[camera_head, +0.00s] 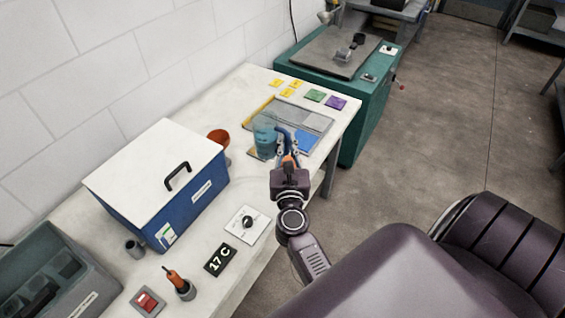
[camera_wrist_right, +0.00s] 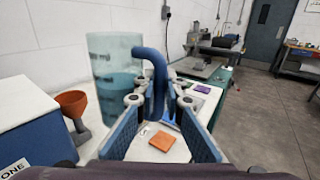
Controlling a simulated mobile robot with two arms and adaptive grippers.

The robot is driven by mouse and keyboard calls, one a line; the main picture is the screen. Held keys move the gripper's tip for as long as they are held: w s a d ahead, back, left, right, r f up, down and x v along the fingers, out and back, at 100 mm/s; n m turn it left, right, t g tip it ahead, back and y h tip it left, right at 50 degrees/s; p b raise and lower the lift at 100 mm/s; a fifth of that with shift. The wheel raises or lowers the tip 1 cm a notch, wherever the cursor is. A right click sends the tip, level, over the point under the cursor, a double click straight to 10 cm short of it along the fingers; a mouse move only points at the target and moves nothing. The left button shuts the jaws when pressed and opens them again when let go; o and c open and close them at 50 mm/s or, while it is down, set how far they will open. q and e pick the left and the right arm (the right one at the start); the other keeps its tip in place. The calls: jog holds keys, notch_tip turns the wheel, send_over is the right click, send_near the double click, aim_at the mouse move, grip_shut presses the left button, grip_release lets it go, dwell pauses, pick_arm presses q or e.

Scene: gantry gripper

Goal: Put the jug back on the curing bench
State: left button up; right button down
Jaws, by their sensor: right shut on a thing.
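The jug (camera_head: 264,138) is a clear blue-tinted cylinder with a blue handle, at the far half of the white-topped bench (camera_head: 222,258). In the right wrist view the jug (camera_wrist_right: 112,88) stands upright, left of the fingers, with blue liquid in its lower part. My right gripper (camera_head: 287,150) is shut on the jug's handle; the fingers also show in the wrist view (camera_wrist_right: 155,112). I cannot tell whether the jug's base touches the bench or hangs above it. My left gripper is not in view.
A blue box with a white lid (camera_head: 155,175) and an orange funnel (camera_head: 218,138) stand left of the jug. A flat tray (camera_head: 300,121) and coloured cards (camera_head: 314,95) lie beyond it. A green machine (camera_head: 345,85) adjoins the bench's far end. An orange square (camera_wrist_right: 162,142) lies below the fingers.

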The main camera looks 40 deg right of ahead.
notch_tip(320, 180, down, 18)
jog(key=b, duration=1.5)
jog(key=shift+r, duration=0.25)
jog(key=shift+f, duration=0.15)
jog(key=c, duration=2)
grip_release()
jog(key=shift+s, duration=0.1)
